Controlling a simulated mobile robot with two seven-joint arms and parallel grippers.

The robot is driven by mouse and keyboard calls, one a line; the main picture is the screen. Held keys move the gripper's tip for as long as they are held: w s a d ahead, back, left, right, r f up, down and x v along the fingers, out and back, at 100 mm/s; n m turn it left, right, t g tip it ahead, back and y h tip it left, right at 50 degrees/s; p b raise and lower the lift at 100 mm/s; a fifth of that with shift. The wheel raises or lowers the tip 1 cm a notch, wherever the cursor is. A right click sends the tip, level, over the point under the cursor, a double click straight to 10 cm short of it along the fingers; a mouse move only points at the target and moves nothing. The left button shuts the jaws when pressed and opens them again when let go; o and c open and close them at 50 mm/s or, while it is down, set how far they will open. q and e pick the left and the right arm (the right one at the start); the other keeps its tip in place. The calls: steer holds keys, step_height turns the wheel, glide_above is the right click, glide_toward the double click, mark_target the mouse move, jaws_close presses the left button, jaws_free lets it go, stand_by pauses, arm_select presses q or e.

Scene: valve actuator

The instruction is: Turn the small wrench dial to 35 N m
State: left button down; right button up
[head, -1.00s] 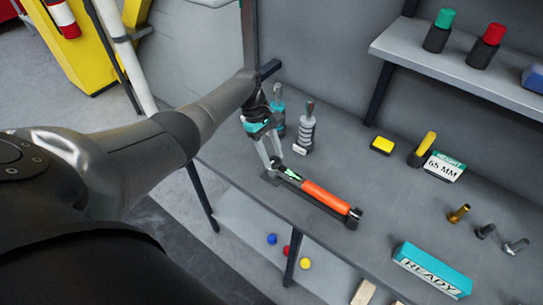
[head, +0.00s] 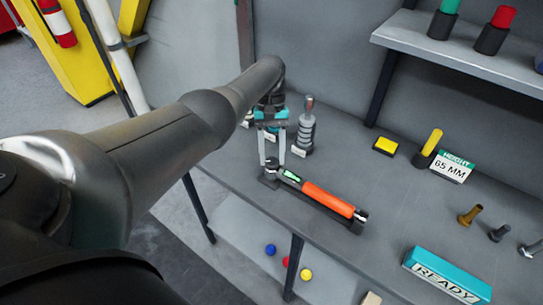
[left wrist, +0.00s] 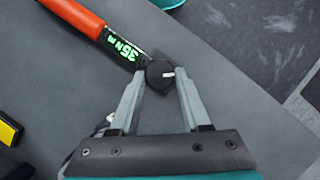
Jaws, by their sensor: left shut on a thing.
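The small wrench (head: 325,197) has an orange handle and lies in a dark holder on the grey bench. Its display (left wrist: 124,48) glows green and reads 35 N m in the left wrist view. The round black dial (left wrist: 160,74), with a white mark, is at the wrench's end. My left gripper (head: 271,164) points down over that end, and in the left wrist view its fingers (left wrist: 162,80) sit on either side of the dial, shut on it. My right gripper is not in view.
Screwdriver-like tools (head: 305,128) stand behind my left gripper. A yellow block (head: 385,146), a height sign reading 65 MM (head: 449,168), several bolts (head: 470,215) and a teal READY box (head: 447,274) are to the right. A shelf (head: 440,55) overhangs at the back right.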

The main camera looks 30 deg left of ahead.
arm_select(q)
steer(key=shift+m, duration=0.3)
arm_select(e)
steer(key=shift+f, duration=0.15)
arm_select(q)
steer(key=shift+c, duration=1.8)
jaws_free()
